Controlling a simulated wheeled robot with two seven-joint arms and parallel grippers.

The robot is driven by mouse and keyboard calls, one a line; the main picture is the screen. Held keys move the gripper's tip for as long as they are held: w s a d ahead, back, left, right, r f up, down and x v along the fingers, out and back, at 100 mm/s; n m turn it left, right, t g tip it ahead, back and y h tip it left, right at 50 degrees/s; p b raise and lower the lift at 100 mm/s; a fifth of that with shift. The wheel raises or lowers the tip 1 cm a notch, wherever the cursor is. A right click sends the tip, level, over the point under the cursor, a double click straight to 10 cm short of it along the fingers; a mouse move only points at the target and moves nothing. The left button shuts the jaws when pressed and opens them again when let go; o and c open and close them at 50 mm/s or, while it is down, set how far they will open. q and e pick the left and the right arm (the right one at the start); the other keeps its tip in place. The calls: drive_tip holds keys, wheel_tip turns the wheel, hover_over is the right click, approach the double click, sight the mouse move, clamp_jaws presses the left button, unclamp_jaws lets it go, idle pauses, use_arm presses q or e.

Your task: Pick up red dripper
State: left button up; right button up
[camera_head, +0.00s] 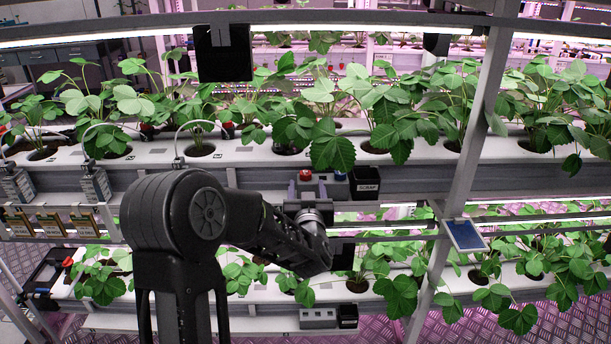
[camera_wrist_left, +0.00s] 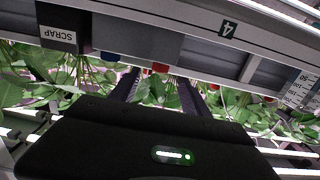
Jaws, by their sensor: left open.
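The small red dripper (camera_head: 305,174) sits at the front edge of the rack, left of a blue one (camera_head: 340,175) and the black SCRAP box. In the left wrist view the red dripper (camera_wrist_left: 160,68) shows only as a small patch near the top middle, at a grey holder. My left gripper (camera_head: 307,188) is open, its fingers just below and to either side of the red dripper. In the left wrist view the fingers (camera_wrist_left: 158,88) point up toward it with a gap between them. Nothing is held. My right gripper is not in view.
The black SCRAP box (camera_head: 365,183) stands right of the blue dripper. Strawberry plants (camera_head: 335,145) fill the white gutter (camera_head: 240,154) above. A sloping post (camera_head: 465,160) and a blue panel (camera_head: 465,235) stand to the right. A lower rack has more plants.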

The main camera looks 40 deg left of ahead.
sight(306, 176)
use_arm(q)
drive_tip(key=shift+w+a+r, duration=0.1)
drive_tip(key=shift+w, duration=0.1)
drive_tip(key=p+x, duration=0.1)
drive_tip(key=x, duration=0.3)
drive_tip(key=shift+w+a+p, duration=0.25)
drive_tip(key=shift+p, duration=0.1)
clamp_jaws()
idle(0.7)
